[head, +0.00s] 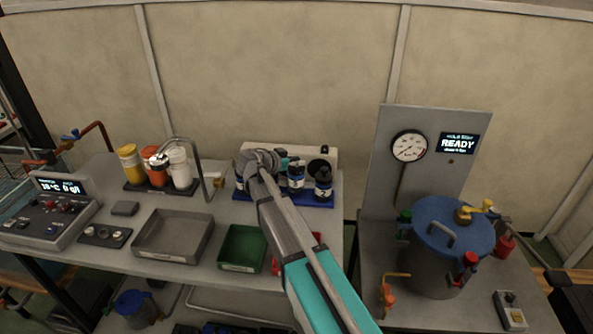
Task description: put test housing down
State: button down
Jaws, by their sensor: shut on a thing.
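My arm reaches up from the lower right to the back of the left bench, and its wrist bends over the blue bottle tray. My gripper (284,164) is mostly hidden behind my wrist, just left of the dark bottles. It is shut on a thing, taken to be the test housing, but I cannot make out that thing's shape. I cannot tell whether it touches anything below. A cream box (331,153) with a round dark opening or disc stands behind the bottles.
Dark bottles (323,184) stand in a blue tray (318,203) close by. A grey tray (173,237), a green bin (242,248) and a red bin (318,239) lie in front. A blue-lidded vessel (441,228) stands on the right bench. Coloured jars (130,164) stand left.

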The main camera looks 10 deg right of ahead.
jog(key=shift+s+f+b, duration=0.1)
jog(key=shift+f+b, duration=1)
jog(key=shift+f, duration=0.35)
jog(key=shift+c, duration=1.8)
grip_release()
jog(key=shift+a+r, duration=0.1)
jog(key=shift+r, duration=0.1)
jog(key=p+v, duration=0.4)
jog(key=v, duration=0.7)
jog(key=shift+s+a, duration=0.25)
jog(key=shift+a, duration=0.05)
